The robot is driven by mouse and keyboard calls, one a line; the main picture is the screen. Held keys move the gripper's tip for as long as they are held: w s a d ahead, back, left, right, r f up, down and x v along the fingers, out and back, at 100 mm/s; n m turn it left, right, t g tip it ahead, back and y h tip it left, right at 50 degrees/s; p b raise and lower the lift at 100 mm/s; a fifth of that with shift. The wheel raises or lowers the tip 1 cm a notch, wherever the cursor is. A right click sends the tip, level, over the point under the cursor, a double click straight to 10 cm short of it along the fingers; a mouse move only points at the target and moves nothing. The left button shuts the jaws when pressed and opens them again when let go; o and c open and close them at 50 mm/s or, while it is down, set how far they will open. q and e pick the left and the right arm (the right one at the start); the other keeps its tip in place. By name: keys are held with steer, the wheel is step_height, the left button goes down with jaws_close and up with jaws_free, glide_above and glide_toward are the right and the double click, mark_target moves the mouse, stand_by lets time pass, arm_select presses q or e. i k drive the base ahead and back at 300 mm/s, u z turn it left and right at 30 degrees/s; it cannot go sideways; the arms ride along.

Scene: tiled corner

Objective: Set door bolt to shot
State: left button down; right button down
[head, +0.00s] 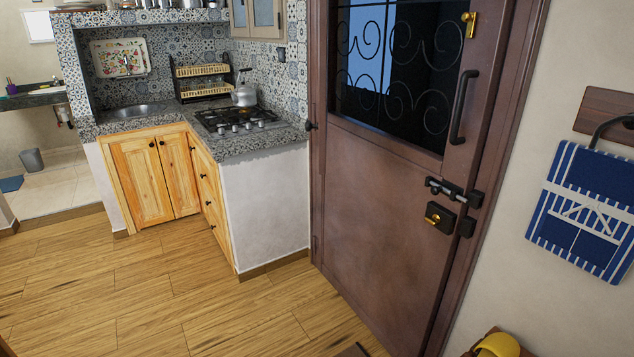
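The door bolt (446,190) is a small dark fitting with a silver bar, mounted across the right edge of the brown door (385,200) below its long black handle (464,107). A dark keeper (475,199) sits just right of it by the frame. The picture is too small to tell whether the bar reaches into the keeper. A black lock with a brass knob (437,219) is just below the bolt. The door looks closed. Neither gripper is in view.
A tiled counter with a stove (238,118) and kettle (243,92) stands left of the door. A blue striped cloth item (583,208) hangs on the right wall. A yellow object (498,345) is at the bottom right. The wooden floor (190,285) before the cabinets is clear.

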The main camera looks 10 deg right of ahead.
mark_target(437, 188)
steer(key=u, duration=0.4)
steer(key=i, duration=4.05)
steer(key=z, duration=4.85)
steer(key=i, duration=1)
steer(key=u, duration=0.05)
